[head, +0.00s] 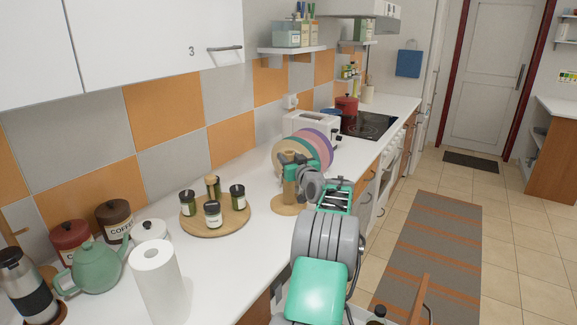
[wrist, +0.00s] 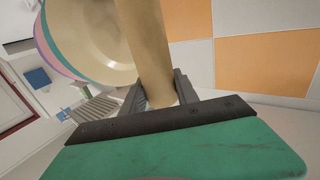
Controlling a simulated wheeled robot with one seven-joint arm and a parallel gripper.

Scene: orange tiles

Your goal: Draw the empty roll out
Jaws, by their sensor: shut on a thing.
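The empty roll is a plain tan cardboard tube (head: 289,192), upright over a round wooden base (head: 276,207) on the counter. In the wrist view the tube (wrist: 148,45) runs up between the two fingers. My gripper (head: 296,177) is shut on the tube and partly covers it in the head view. I cannot tell whether the tube's lower end touches the base. Any post inside the tube is hidden.
Coloured plates (head: 318,143) stand close behind the tube, by a white toaster (head: 322,124). A round tray (head: 204,228) with several jars lies to the left. A full white paper roll (head: 161,287) and a green teapot (head: 97,270) are nearer. Counter between tray and base is clear.

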